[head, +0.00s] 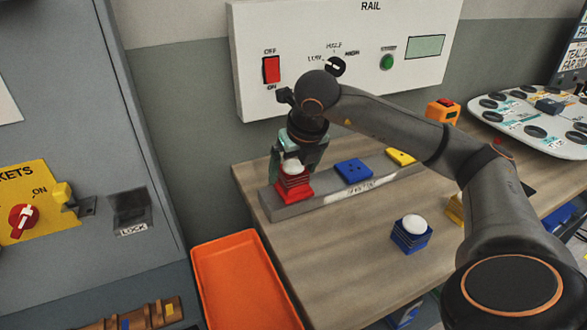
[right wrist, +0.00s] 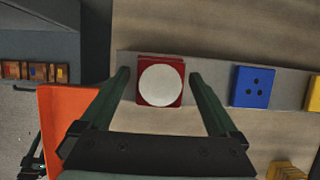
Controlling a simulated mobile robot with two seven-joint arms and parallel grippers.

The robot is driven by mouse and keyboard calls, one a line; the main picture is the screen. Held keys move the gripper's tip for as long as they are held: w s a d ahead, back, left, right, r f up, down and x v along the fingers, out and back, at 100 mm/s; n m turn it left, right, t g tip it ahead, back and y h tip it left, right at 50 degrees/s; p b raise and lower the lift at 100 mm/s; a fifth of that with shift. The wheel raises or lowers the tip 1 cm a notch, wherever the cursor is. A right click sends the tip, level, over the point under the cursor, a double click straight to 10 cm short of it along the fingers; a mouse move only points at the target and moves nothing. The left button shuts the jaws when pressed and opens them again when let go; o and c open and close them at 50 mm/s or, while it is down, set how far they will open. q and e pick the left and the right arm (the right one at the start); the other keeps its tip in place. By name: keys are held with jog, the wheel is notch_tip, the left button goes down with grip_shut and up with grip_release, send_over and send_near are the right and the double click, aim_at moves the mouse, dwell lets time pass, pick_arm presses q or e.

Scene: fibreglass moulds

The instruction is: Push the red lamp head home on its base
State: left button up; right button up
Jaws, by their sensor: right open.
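The red lamp head (head: 291,182), ribbed with a white round top, stands on its red base (head: 294,197) at the left end of the grey rail. In the right wrist view the lamp head (right wrist: 160,85) covers most of the base; I cannot tell if it is fully seated. My right gripper (head: 291,160) is above it, jaws pointing down. In the right wrist view the gripper (right wrist: 158,75) is open, one finger on each side of the lamp head, with gaps. A dark green part at lower left of the wrist view may be my left gripper (right wrist: 32,158); its jaws are unclear.
A blue base (head: 353,170) and a yellow base (head: 401,156) sit further along the rail (head: 325,199). A blue lamp head (head: 411,236) with a white top stands on the wooden table. An orange tray (head: 240,285) is at front left. The switch panel (head: 420,70) is behind.

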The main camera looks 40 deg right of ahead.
dwell(0.3)
jog(key=v, duration=0.3)
jog(key=shift+r, duration=0.25)
pick_arm(q)
jog(key=shift+s+r+p, duration=0.15)
jog(key=shift+r+p, duration=0.6)
jog(key=shift+p, duration=0.05)
pick_arm(e)
jog(key=v, duration=0.9)
